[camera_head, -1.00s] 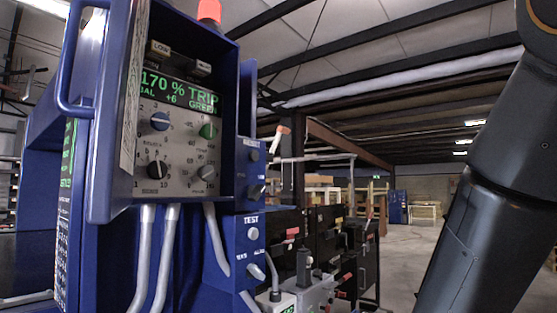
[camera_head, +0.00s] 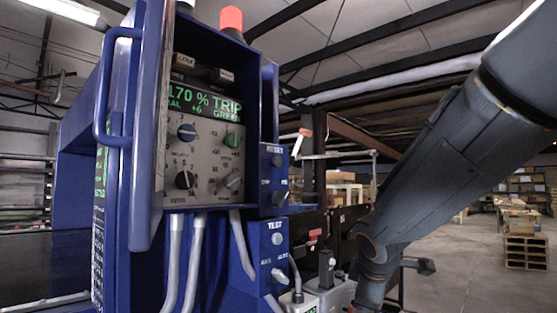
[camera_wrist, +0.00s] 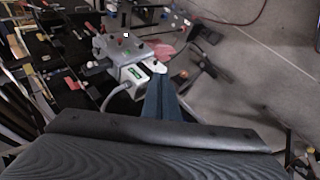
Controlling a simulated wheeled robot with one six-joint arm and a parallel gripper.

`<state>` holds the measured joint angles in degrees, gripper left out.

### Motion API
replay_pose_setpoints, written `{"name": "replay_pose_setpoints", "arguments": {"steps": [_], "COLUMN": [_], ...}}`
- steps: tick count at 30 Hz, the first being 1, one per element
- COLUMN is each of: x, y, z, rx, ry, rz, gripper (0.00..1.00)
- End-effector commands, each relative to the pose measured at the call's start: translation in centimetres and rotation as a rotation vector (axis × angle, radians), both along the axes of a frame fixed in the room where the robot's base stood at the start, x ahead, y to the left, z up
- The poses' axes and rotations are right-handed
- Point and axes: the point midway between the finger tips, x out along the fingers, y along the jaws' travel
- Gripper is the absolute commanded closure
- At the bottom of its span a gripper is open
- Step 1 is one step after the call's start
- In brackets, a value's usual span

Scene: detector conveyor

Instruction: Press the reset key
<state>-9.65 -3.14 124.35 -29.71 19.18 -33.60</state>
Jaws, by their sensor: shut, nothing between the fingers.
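The box marked RESET (camera_head: 273,178) is on the right side of the blue detector cabinet, with a round button (camera_head: 277,161) and a key or lever switch below it. The lettering is slightly blurred. A similar TEST box (camera_head: 274,250) sits beneath it. The cabinet panel display (camera_head: 205,98) reads 170 % TRIP in green. My arm comes in from the right in the head view, with its wrist low and apart from the reset box. My gripper (camera_wrist: 160,74) shows in the wrist view, its fingers closed together and empty. The reset box is not recognisable there.
A grey device (camera_wrist: 117,48) and a white box with a green display (camera_wrist: 134,73) lie just beyond my fingers. Grey conduits (camera_head: 196,260) hang under the panel. A blue handle (camera_head: 108,88) projects at left. Open floor (camera_head: 470,262) lies to the right.

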Motion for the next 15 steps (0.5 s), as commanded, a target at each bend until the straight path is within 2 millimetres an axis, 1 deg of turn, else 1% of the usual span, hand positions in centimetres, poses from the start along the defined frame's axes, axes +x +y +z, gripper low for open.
{"name": "replay_pose_setpoints", "arguments": {"steps": [1,2,3,5,6,8,9,11,12,15], "x": [1.2,1.9,2.7,3.7,4.3,5.0,5.3,5.6,5.8,5.8], "y": [1.0,1.6,2.3,3.5,4.2,5.4,6.2,7.2,7.8,9.2], "z": [3.1,4.8,7.2,10.7,13.0,16.5,18.8,22.1,24.1,28.2], "rx": [-0.052,-0.090,-0.138,-0.215,-0.267,-0.345,-0.397,-0.474,-0.521,-0.623], "ry": [-0.054,-0.086,-0.130,-0.193,-0.235,-0.298,-0.339,-0.395,-0.430,-0.501], "rz": [0.071,0.115,0.171,0.251,0.301,0.372,0.414,0.471,0.503,0.567], "gripper": [1.00,1.00,1.00,1.00,1.00,1.00,1.00,1.00,1.00,1.00]}}
